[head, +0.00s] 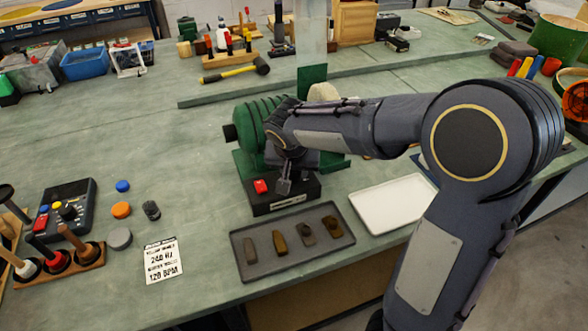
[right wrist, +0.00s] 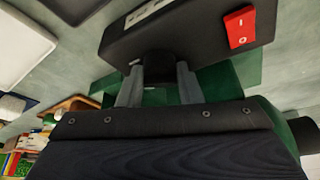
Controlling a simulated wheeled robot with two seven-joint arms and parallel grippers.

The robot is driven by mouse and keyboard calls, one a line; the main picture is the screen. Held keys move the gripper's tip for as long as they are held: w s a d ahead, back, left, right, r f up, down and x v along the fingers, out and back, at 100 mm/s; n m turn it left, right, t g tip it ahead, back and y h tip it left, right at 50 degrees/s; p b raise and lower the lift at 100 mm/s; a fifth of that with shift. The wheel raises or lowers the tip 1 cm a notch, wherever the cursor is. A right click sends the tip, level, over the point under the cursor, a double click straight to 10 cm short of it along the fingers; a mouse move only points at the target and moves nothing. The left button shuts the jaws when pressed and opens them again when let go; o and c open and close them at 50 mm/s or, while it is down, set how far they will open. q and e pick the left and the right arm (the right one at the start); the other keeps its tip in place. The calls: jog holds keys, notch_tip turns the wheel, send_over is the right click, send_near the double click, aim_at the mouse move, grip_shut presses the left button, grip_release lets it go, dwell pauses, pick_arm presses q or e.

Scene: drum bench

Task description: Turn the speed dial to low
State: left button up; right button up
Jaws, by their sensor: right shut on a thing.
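The speed dial (right wrist: 158,66) is a dark round knob on a black control box (right wrist: 195,38). In the right wrist view it sits between the two grey fingers of my right gripper (right wrist: 158,84), which are shut on it. Its pointer and setting are hidden. In the head view the control box (head: 262,204) stands at the front of a green ribbed machine (head: 255,125), with a red rocker switch (head: 261,186) on its left. My right gripper (head: 284,186) reaches down onto the box and covers the dial there. My left gripper is not in view.
A dark tray (head: 290,264) with several small pieces lies in front of the box. A white tray (head: 398,203) lies to its right. A printed card (head: 162,261), coloured discs and a black keypad device (head: 66,208) are to the left.

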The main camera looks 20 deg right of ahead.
jog(key=n+y, duration=0.1)
jog(key=n, duration=0.2)
jog(key=shift+d+n+t, duration=0.15)
jog(key=shift+n+t, duration=0.25)
jog(key=n+y, duration=0.2)
jog(key=n, duration=0.2)
jog(key=shift+d+n, duration=0.15)
jog(key=shift+n, duration=0.15)
jog(key=n+y, duration=0.1)
jog(key=n, duration=0.1)
jog(key=shift+n, duration=0.3)
jog(key=n+g+y, duration=0.1)
jog(key=n, duration=0.2)
jog(key=n+g+y, duration=0.1)
jog(key=n, duration=0.2)
jog(key=shift+w+d, duration=0.1)
jog(key=shift+d, duration=0.05)
jog(key=n+g, duration=0.1)
jog(key=n, duration=0.2)
jog(key=n+g, duration=0.1)
jog(key=n, duration=0.2)
jog(key=shift+w+y, duration=0.1)
jog(key=shift+y, duration=0.2)
jog(key=o, duration=1)
jog(key=shift+c, duration=0.2)
